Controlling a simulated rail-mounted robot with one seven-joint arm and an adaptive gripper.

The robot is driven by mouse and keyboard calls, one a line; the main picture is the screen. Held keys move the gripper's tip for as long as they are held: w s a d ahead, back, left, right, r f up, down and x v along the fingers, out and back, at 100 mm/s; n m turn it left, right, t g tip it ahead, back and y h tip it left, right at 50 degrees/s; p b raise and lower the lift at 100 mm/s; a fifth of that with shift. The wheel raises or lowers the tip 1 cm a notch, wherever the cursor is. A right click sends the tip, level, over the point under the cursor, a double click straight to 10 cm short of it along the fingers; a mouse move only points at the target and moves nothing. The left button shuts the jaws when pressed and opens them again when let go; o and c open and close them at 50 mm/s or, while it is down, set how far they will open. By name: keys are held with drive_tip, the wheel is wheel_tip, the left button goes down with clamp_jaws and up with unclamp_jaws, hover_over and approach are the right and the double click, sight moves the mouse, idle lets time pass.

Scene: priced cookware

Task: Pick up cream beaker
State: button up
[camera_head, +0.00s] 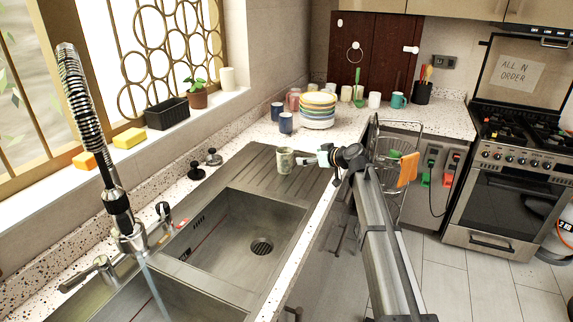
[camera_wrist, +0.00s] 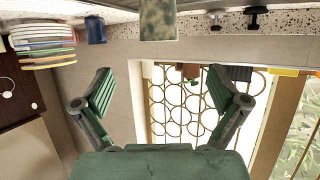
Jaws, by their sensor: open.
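A cream beaker with mottled green-brown patches (camera_head: 285,161) stands upright on the sink's ribbed drainboard in the head view. In the wrist view, which looks upside down, the beaker (camera_wrist: 158,20) is at the top centre, beyond and between my fingers. My gripper (camera_head: 309,161) is just right of the beaker in the head view, level with it. In the wrist view my gripper (camera_wrist: 160,88) is open and empty, its two green-padded fingers spread wide. I see no contact with the beaker.
Several more cups are farther back. A tall spring faucet (camera_head: 82,120) rises at the left by the sink (camera_head: 230,235). A wire rack (camera_head: 391,150) is right of my gripper.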

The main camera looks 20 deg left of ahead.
sight(290, 155)
drive_tip(key=p+x, duration=0.3)
drive_tip(key=x, duration=0.6)
drive_tip(key=shift+w+a, duration=0.2)
drive_tip(key=shift+a, duration=0.05)
drive_tip(key=shift+w+a+f, duration=0.25)
drive_tip(key=shift+a+f, duration=0.2)
drive_tip(key=shift+w+a+f+p, duration=0.1)
drive_tip(key=shift+w+a+p, duration=0.2)
drive_tip(key=shift+a+p, duration=0.3)
drive_tip(key=p+x, duration=0.1)
drive_tip(key=x, duration=0.2)
drive_tip(key=shift+w+f+p, duration=0.1)
drive_tip(key=shift+w+p, duration=0.05)
drive_tip(key=shift+p, duration=0.25)
drive_tip(key=shift+a+f, duration=0.25)
drive_tip(key=c, duration=1.2)
